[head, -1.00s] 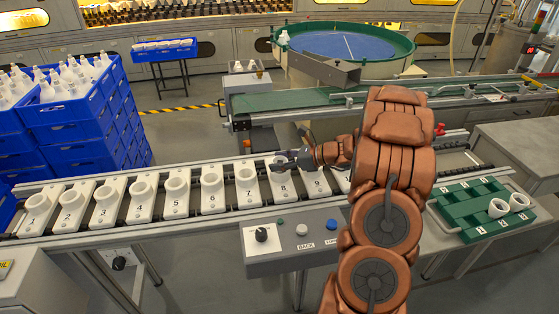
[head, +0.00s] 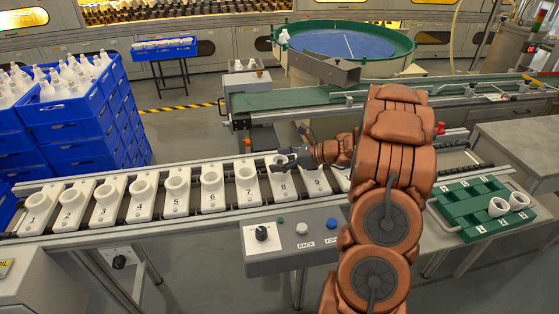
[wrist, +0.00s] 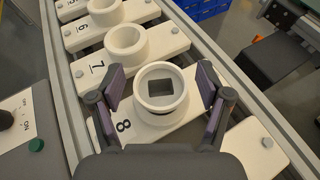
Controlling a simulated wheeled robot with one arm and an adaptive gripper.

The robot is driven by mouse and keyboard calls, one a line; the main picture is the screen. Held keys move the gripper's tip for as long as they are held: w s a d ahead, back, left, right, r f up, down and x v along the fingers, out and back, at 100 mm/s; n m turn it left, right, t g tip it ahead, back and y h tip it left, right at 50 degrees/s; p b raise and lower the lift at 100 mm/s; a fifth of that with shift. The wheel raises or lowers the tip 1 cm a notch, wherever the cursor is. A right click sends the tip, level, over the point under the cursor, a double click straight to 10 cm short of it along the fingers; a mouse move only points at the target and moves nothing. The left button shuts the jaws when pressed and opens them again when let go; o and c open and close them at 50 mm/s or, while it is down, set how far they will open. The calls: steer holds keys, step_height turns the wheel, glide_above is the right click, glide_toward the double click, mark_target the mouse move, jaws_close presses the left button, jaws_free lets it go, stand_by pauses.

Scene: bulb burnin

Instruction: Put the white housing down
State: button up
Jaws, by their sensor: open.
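The white housing (wrist: 161,88) is a round white ring with a square opening inside. It sits on the white plate marked 8 (wrist: 132,128) on the conveyor. My gripper (wrist: 161,96) is open, with one finger on each side of the housing and small gaps visible between fingers and ring. In the head view my gripper (head: 283,160) is over plate 8 and partly hides the housing.
Numbered plates with white rings, such as plate 7 (head: 248,183), stand close on the left along the conveyor rail (head: 150,227). A control box (head: 292,241) is in front. A green tray (head: 483,209) at right holds two white rings.

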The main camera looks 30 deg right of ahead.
steer(key=b+v, duration=0.1)
steer(key=v, duration=1.1)
steer(key=s+a+r+n+g, duration=0.1)
steer(key=s+a+n+g, duration=0.2)
steer(key=a, duration=0.6)
steer(key=s+a+r+n+g, duration=0.1)
steer(key=s+a+n+g, duration=0.15)
steer(key=a+n, duration=0.4)
steer(key=s+a+r+n+g, duration=0.1)
steer(key=s+a+n+g, duration=0.2)
steer(key=a, duration=0.8)
steer(key=s+a+n+g+h, duration=0.35)
steer(key=s+a+n, duration=0.3)
steer(key=s, duration=0.25)
steer(key=s+d+n+h, duration=0.1)
steer(key=s+n+h, duration=0.4)
steer(key=s+n, duration=0.4)
steer(key=shift+s+d, duration=0.4)
steer(key=shift+s, duration=0.95)
steer(key=shift+r, duration=0.1)
